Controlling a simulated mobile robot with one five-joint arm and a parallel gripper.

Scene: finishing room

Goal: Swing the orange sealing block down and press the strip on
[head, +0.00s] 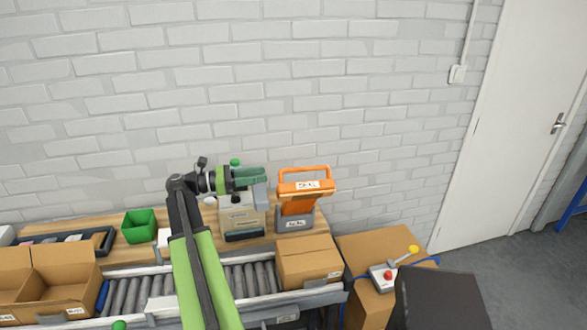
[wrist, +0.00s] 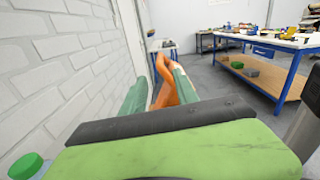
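The orange sealing block (head: 300,205) is raised on its grey base on the wooden bench. It has an orange handle frame (head: 306,172) and a white label. My gripper (head: 266,174) is at the end of the green arm, just left of the handle. In the wrist view my two teal fingers are spread apart, and part of the orange frame (wrist: 176,80) shows between and beyond them. The fingers look empty, though contact with the handle cannot be told. A closed carton (head: 308,262) sits on the rollers in front of the block. I cannot make out the strip.
A beige machine (head: 241,218) stands below my gripper, left of the sealing block. A green bin (head: 139,226) and an open carton (head: 62,280) are at the left. A control box with a yellow-knobbed lever (head: 384,277) sits at the right. The brick wall is close behind.

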